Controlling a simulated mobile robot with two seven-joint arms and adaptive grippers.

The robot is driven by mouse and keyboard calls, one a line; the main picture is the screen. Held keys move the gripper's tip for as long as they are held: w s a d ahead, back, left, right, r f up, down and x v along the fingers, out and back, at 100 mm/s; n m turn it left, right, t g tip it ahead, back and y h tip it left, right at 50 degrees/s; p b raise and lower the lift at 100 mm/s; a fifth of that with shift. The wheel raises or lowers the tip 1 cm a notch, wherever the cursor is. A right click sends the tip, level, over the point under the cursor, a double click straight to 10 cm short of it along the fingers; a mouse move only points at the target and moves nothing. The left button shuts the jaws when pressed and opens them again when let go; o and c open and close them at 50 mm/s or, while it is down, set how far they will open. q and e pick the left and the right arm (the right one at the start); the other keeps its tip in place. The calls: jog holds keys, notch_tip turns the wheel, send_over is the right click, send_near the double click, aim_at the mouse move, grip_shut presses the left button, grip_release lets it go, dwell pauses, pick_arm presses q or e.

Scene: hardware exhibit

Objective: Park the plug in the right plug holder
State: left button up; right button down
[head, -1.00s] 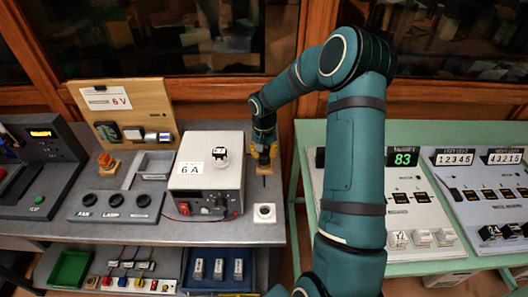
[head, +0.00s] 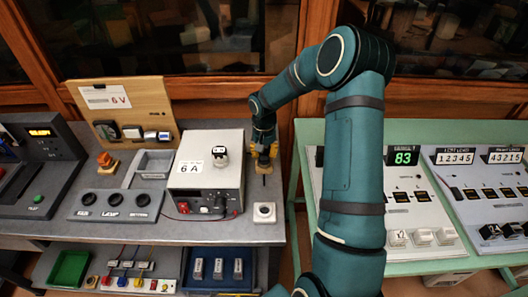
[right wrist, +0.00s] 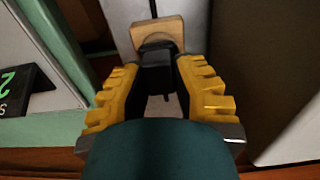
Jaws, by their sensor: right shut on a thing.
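My right gripper (head: 264,152) points down behind the right side of the grey power unit. In the right wrist view its yellow fingers (right wrist: 160,98) are closed around a black plug (right wrist: 157,70). A small wooden block (right wrist: 157,30), likely the right plug holder, is right at the plug's far end. The block also shows below the fingers in the head view (head: 264,168). I cannot tell whether the plug is seated in it or only touches it. My left gripper is not in view.
The power unit (head: 205,180) marked 6 A stands close left of the gripper. A white square socket (head: 264,212) is in front. A second wooden block with an orange piece (head: 106,162) is at left. A green table (head: 420,256) stands at right, across a gap.

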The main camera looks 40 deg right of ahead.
jog(key=shift+f, duration=0.25)
jog(key=shift+c, duration=1.1)
grip_release()
jog(key=shift+r, duration=0.1)
jog(key=shift+r+p, duration=2.1)
jog(key=shift+r, duration=1.35)
